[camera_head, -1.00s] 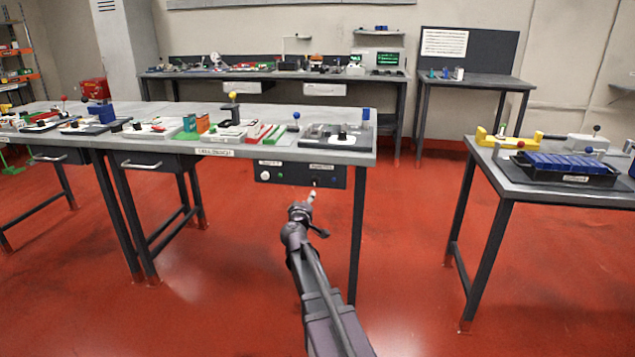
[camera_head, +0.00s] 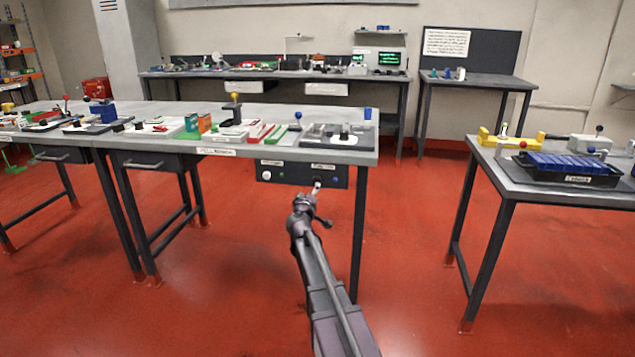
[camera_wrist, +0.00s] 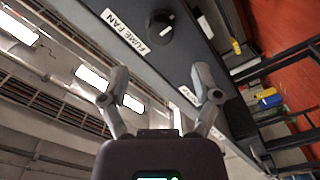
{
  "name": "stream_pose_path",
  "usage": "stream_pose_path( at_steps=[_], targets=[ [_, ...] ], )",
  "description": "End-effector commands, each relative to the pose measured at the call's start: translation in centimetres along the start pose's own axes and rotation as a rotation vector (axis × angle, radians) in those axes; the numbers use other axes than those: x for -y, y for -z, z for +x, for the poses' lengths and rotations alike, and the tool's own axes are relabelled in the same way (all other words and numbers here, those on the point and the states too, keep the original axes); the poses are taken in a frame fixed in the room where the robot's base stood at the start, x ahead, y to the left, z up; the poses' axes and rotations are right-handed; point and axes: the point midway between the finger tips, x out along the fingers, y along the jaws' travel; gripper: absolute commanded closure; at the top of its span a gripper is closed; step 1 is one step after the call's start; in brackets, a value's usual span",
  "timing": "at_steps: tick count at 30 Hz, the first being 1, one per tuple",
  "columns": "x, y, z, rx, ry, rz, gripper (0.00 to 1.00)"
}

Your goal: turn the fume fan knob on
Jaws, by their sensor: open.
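The fume fan knob (camera_wrist: 160,27) is a round black knob with a white mark, set on a dark panel (camera_head: 277,174) under the front edge of the bench. The FUME FAN label (camera_wrist: 126,31) is beside it in the wrist view. My gripper (camera_wrist: 165,88) is open and empty, with its two fingers apart. The knob lies ahead of the fingertips, in the space between their lines, and nothing touches it. In the head view my gripper (camera_head: 317,188) is in front of the panel's right part and hides the knob there.
A second white label (camera_wrist: 191,107) is partly hidden behind a finger. A white round control (camera_head: 266,175) is on the panel's left. The bench top (camera_head: 300,113) above carries fixtures and blocks. A bench leg (camera_head: 359,230) stands just right of my arm. Open red floor (camera_head: 420,240) lies further right.

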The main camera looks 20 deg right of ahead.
Motion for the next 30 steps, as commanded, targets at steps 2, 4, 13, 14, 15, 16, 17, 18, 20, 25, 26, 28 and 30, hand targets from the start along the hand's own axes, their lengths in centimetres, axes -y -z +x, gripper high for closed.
stream_pose_path(
  at_steps=[2, 4, 13, 14, 15, 16, 17, 18, 20, 25, 26, 28, 30],
  targets=[
    [0.1, 0.1, 1.6, 0.000, 0.000, 0.000, 0.19],
    [0.1, 0.1, 2.7, 0.000, 0.000, 0.000, 0.19],
    [0.1, 0.1, 6.9, -0.001, 0.000, 0.000, 0.19],
    [0.1, 0.2, 7.2, -0.001, 0.000, 0.000, 0.19],
    [0.1, 0.2, 7.5, -0.001, 0.000, 0.000, 0.19],
    [0.1, 0.2, 7.8, -0.001, 0.000, 0.000, 0.19],
    [0.1, 0.2, 8.0, -0.001, 0.000, 0.000, 0.19],
    [0.1, 0.2, 8.2, -0.001, 0.000, 0.000, 0.19],
    [0.1, 0.1, 8.5, -0.001, 0.001, 0.000, 0.19],
    [0.1, 0.1, 8.7, -0.002, 0.001, 0.000, 0.19],
    [0.1, 0.1, 8.7, -0.002, 0.001, 0.000, 0.19],
    [0.1, 0.1, 8.7, -0.002, 0.001, 0.000, 0.19],
    [0.1, 0.2, 8.7, -0.002, 0.001, 0.000, 0.19]
  ],
)
